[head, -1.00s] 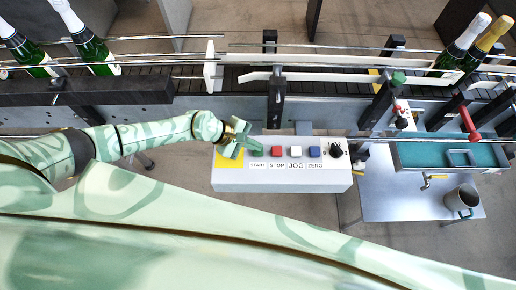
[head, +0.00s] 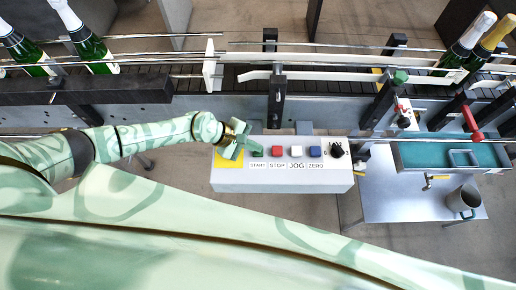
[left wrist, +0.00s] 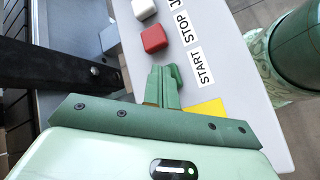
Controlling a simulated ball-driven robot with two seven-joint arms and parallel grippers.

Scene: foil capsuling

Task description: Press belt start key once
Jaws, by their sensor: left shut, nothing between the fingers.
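The control box (head: 282,181) has a row of keys above printed labels. The START label (head: 258,166) is at the left end; it also shows in the left wrist view (left wrist: 204,68). My left gripper (head: 256,151) is shut and empty, its fingertips at the START key's place, just above that label. In the left wrist view the shut green fingers (left wrist: 166,85) point at the box top beside the red key. The fingers hide most or all of the START key, and I cannot tell whether they touch it. My right gripper is not in view.
Beside START sit the red STOP key (head: 277,150), white JOG key (head: 296,150), blue ZERO key (head: 315,151) and a black knob (head: 337,150). Behind runs the conveyor (head: 345,80) with rails and several bottles.

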